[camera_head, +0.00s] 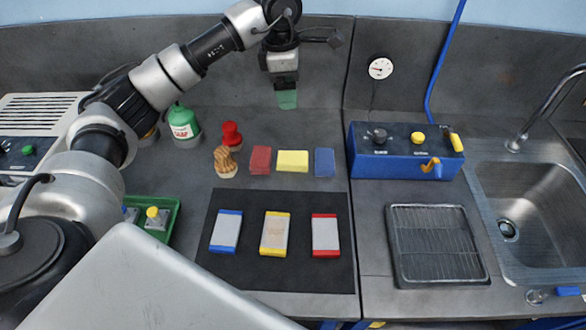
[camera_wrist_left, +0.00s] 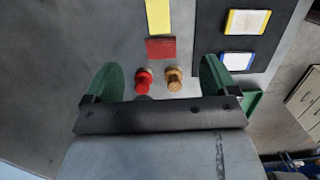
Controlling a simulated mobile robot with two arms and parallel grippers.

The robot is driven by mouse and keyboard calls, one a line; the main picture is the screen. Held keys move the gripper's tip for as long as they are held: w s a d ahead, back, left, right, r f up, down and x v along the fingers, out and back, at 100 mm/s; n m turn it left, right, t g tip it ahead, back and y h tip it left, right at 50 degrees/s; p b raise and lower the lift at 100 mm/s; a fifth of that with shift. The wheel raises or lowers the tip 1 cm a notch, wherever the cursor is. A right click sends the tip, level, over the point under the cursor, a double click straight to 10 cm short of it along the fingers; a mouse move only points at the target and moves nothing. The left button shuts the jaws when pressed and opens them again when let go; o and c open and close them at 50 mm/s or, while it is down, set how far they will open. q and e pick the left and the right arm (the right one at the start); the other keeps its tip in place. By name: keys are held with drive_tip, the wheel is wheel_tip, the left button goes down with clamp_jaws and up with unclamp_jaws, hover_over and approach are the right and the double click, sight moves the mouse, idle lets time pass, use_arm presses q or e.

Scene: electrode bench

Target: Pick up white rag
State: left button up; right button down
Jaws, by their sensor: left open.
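I cannot make out a white rag in either view. My left gripper (camera_head: 287,98) hangs in the air at the back of the bench, above and behind the coloured blocks. In the left wrist view its green fingers (camera_wrist_left: 160,80) are spread apart and nothing is held between them. A red-handled knob (camera_wrist_left: 143,80) and a wooden-handled knob (camera_wrist_left: 174,78) show in the gap, farther off on the bench. The red one (camera_head: 232,135) and the wooden one (camera_head: 225,162) stand left of the blocks in the head view. My right gripper is not in view.
Red (camera_head: 260,160), yellow (camera_head: 292,161) and blue (camera_head: 324,162) blocks lie in a row. Three pale pads with coloured ends, one yellow-ended (camera_head: 275,234), lie on a black mat (camera_head: 338,282). A blue control box (camera_head: 365,166), drain rack (camera_head: 436,246) and sink (camera_head: 530,205) are right.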

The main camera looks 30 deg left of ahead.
use_arm(q)
wheel_tip(320, 180, down, 12)
drive_tip(key=b, duration=1.1)
drive_tip(key=p, duration=0.1)
hover_over(293, 157)
drive_tip(key=f, duration=0.5)
drive_tip(key=shift+s, duration=0.25)
drive_tip(key=f, duration=0.1)
drive_tip(key=f+p, duration=0.1)
drive_tip(key=f, duration=0.3)
drive_tip(key=shift+w, duration=0.25)
drive_tip(key=shift+f+p, duration=0.3)
drive_tip(key=shift+f, duration=0.15)
drive_tip(key=shift+f, duration=0.1)
drive_tip(key=c, duration=1.1)
